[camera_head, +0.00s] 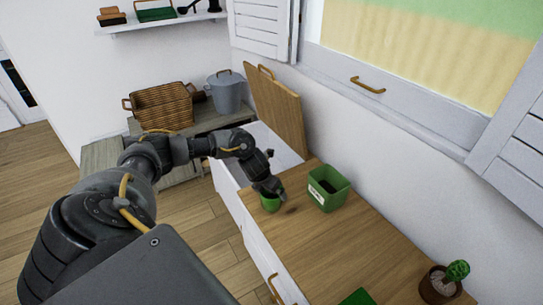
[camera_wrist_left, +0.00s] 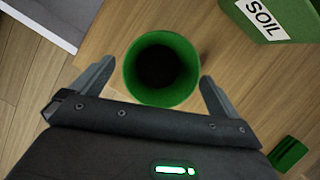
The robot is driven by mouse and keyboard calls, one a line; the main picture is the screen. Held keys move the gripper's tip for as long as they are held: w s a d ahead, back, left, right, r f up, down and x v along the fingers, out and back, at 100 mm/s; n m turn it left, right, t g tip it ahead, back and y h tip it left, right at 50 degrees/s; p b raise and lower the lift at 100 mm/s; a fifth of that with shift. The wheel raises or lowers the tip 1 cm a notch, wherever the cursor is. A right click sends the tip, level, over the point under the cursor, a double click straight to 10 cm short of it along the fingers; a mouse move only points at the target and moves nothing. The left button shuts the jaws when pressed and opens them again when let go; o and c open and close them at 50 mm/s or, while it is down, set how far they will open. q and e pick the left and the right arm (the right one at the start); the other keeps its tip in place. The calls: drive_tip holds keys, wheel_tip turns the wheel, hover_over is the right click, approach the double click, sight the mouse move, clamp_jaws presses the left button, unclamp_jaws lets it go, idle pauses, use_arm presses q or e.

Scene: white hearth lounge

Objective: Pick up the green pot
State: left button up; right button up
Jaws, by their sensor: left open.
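The green pot (camera_head: 270,204) is small, round and stands upright near the left edge of the wooden counter, with my left gripper (camera_head: 267,188) just above it. In the left wrist view the pot (camera_wrist_left: 160,70) shows its open top with a dark inside. My left gripper (camera_wrist_left: 157,82) is open there, one finger on the left side of the pot and one on the right. Both fingers look apart from its wall, though their height against it is hard to judge. My right gripper is not in view.
A square green box labelled SOIL (camera_head: 328,190) stands close to the right of the pot. A flat green item (camera_head: 357,297) lies at the counter's front. A potted cactus (camera_head: 445,280) stands at the right. An upright wooden board (camera_head: 277,112) stands behind. The middle of the wooden counter (camera_head: 345,240) is clear.

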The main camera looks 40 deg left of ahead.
use_arm(q)
drive_tip(key=b+x, duration=0.1)
drive_tip(key=x, duration=0.3)
drive_tip(key=shift+d, duration=0.1)
drive_tip(key=shift+w+f, duration=0.1)
drive_tip(key=shift+f, duration=0.2)
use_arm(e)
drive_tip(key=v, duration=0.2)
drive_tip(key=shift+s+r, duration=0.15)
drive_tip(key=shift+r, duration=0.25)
use_arm(q)
drive_tip(key=c, duration=1.1)
drive_tip(key=shift+r, duration=0.15)
